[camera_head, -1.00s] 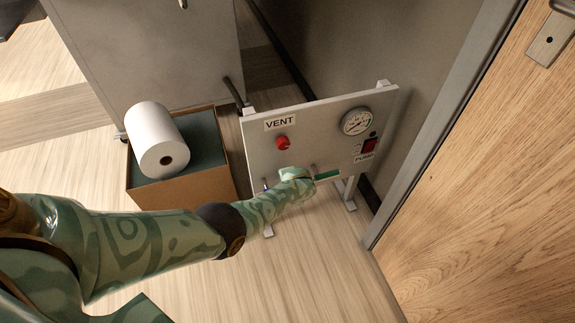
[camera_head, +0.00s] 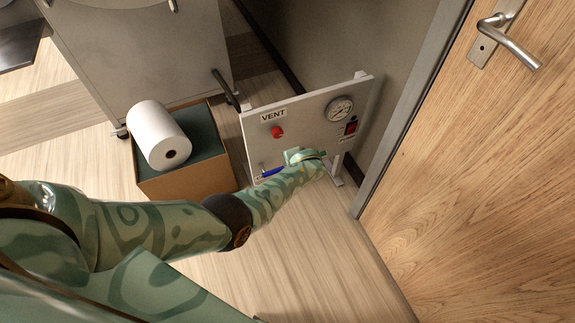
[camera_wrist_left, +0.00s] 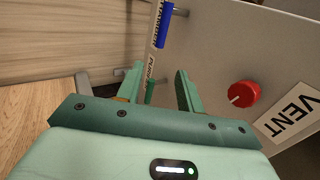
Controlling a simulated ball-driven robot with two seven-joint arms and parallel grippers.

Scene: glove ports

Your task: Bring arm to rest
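My left arm (camera_head: 160,230) reaches in from the left in the head view. Its green gripper (camera_head: 305,157) is in front of the lower part of a grey panel (camera_head: 310,110). In the left wrist view the two fingers (camera_wrist_left: 158,75) stand apart with a gap between them, so the gripper is open. A green handle (camera_wrist_left: 150,91) shows between the fingers, apart from both; I cannot tell its depth. A blue handle (camera_wrist_left: 166,26) shows beyond it, and also left of the gripper in the head view (camera_head: 271,172). My right gripper is not in view.
The panel bears a red VENT knob (camera_head: 277,132), a gauge (camera_head: 340,108) and a red switch (camera_head: 351,128). A box (camera_head: 187,184) with a white roll (camera_head: 158,135) stands left of it. A wooden door (camera_head: 490,170) with a handle (camera_head: 510,42) is at right. Floor in front is clear.

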